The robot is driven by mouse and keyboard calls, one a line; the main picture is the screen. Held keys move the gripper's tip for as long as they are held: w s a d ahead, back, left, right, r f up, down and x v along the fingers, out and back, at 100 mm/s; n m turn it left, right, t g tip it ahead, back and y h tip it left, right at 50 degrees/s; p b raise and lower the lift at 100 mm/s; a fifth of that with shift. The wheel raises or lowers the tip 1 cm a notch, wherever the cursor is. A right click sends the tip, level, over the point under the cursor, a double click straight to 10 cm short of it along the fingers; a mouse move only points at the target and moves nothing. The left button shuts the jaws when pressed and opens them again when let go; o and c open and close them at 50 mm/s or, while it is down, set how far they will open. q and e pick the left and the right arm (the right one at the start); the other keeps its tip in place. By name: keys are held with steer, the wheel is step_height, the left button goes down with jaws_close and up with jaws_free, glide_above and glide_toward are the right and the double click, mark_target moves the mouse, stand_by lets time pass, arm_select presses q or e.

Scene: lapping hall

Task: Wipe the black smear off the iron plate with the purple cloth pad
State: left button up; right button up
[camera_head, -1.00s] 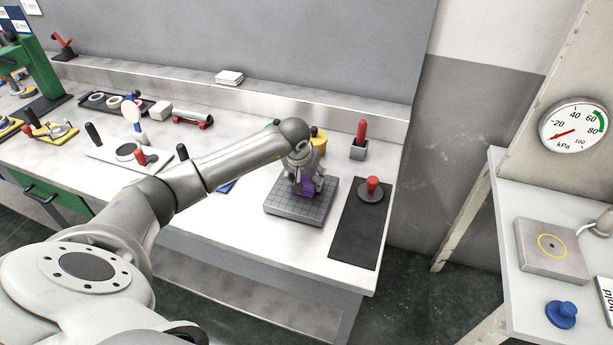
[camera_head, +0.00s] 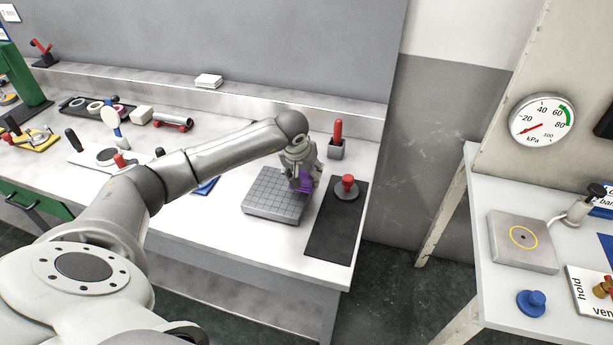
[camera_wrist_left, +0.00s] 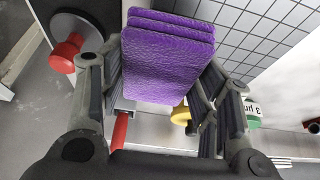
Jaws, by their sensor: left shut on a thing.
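The iron plate (camera_head: 262,196) is a grey gridded block on the bench, and part of its grid shows in the left wrist view (camera_wrist_left: 262,38). My left gripper (camera_head: 303,178) is at the plate's right edge. It is shut on the purple cloth pad (camera_head: 306,183), which fills the middle of the left wrist view (camera_wrist_left: 168,62). I cannot tell whether the pad touches the plate. I see no black smear on the visible grid; the gripper and pad hide some of the right side. My right gripper is not in view.
A black mat (camera_head: 334,232) with a red-knobbed disc (camera_head: 347,188) lies right of the plate. A red-handled tool in a grey holder (camera_head: 337,140) stands behind. Several tools lie to the left. A second bench with a gauge (camera_head: 541,121) is at the right.

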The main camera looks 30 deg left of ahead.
arm_select(q)
step_height(320, 180, up, 2)
steer(key=shift+r+p, duration=0.1)
steer(key=shift+p, duration=0.3)
steer(key=shift+r+p, duration=0.7)
steer(key=shift+r, duration=0.55)
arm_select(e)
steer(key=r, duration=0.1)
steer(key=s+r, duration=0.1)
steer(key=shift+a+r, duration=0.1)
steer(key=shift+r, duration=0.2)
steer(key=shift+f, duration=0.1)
